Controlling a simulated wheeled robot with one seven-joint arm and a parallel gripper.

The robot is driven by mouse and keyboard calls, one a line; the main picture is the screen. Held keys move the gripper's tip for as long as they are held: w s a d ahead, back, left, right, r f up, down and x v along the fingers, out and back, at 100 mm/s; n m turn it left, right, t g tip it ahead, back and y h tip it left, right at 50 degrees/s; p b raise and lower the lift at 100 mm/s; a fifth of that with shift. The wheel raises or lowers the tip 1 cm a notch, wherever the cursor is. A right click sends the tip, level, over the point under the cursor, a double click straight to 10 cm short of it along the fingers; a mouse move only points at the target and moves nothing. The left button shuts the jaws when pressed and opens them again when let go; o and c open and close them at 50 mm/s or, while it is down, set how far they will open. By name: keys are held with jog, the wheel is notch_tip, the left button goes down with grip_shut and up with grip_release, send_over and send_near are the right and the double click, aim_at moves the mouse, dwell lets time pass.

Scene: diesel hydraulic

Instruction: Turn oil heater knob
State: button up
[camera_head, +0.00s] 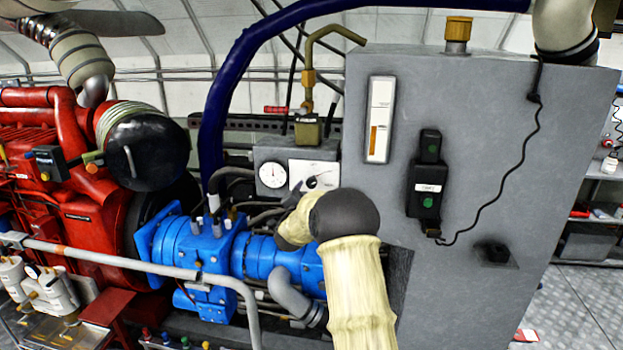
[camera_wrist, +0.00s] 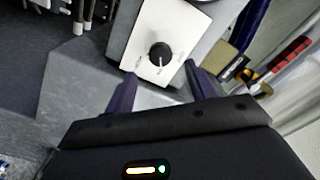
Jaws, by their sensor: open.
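The oil heater knob is a round black knob (camera_wrist: 160,54) with a pale pointer mark, set on a white plate (camera_wrist: 150,25) with small markings too blurred to read. In the head view the white plate (camera_head: 305,170) sits on a grey box, right of a round gauge. My gripper (camera_wrist: 163,86) is open and empty in the wrist view, its two dark fingers spread either side of the plate's near edge. The knob lies beyond the fingertips, roughly centred between them, not gripped. In the head view my arm covers much of the area below the plate.
The gauge (camera_head: 272,174) is beside the plate. A large grey tank (camera_head: 460,120) stands to the right with a hanging black controller (camera_head: 428,185). Blue pump parts (camera_head: 200,250) lie below left, and a red engine (camera_head: 90,230) is further left. A thick blue hose (camera_head: 218,100) arches overhead.

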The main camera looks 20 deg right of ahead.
aim_at(311, 185)
jog(key=p+x, duration=0.3)
jog(key=x, duration=0.5)
jog(key=shift+w+d+p, duration=0.15)
jog(key=shift+p, duration=0.2)
jog(key=c, duration=1)
